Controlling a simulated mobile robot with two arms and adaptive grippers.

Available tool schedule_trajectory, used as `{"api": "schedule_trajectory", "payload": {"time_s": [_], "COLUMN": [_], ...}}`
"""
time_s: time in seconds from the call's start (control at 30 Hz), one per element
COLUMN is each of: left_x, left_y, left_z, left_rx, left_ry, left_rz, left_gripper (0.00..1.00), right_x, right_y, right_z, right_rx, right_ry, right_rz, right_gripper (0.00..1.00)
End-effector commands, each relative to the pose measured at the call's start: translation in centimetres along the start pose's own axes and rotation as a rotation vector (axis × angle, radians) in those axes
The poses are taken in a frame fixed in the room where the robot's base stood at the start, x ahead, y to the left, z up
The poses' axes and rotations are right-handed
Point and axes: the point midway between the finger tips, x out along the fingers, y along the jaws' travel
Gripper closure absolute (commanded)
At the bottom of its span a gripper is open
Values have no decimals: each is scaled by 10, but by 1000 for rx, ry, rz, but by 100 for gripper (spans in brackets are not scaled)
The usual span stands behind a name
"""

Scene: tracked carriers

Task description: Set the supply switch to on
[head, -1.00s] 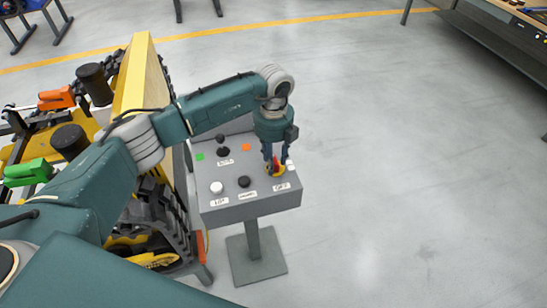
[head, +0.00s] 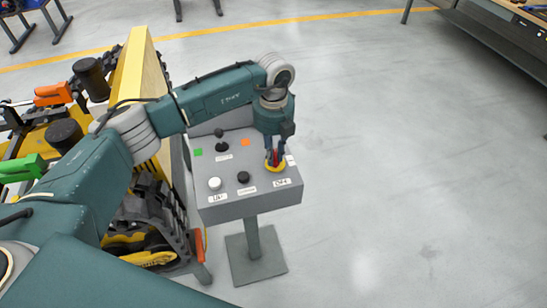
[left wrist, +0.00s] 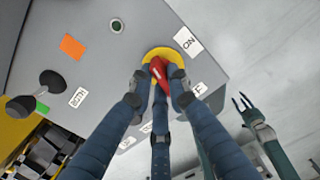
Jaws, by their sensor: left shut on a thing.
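The supply switch is a red handle (left wrist: 158,72) on a yellow round plate (head: 275,168), at the right of the grey control box (head: 245,206). My left gripper (head: 273,157) reaches down from above and is shut on the red handle. In the left wrist view its fingers (left wrist: 160,84) close around the handle and hide part of it. An ON label (left wrist: 187,41) sits beside the plate, with a partly hidden OFF label (left wrist: 199,90) on the other side. I cannot tell which label the handle points at. My right gripper (left wrist: 242,103) shows open and empty, away from the box.
The box stands on a post (head: 252,238). A tracked carrier (head: 150,215) stands close on the left.

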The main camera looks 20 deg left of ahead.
Motion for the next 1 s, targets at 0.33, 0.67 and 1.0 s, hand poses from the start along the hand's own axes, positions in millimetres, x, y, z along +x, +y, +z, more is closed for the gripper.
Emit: {"api": "schedule_trajectory", "payload": {"time_s": [0.33, 0.67, 1.0], "left_x": [4, 3, 2], "left_y": [-1, -1, -2], "left_z": [3, 4, 5], "left_rx": [327, 640, 956], "left_ry": [-5, -5, -4], "left_rz": [-2, -1, 1], "left_gripper": [100, 100, 100], "right_x": [42, 72, 96], "right_y": [-2, -6, -6], "right_z": [4, 6, 9], "right_rx": [0, 2, 1], "right_ry": [0, 0, 0], "right_rz": [-1, -5, -5], "right_gripper": [56, 56, 56]}}
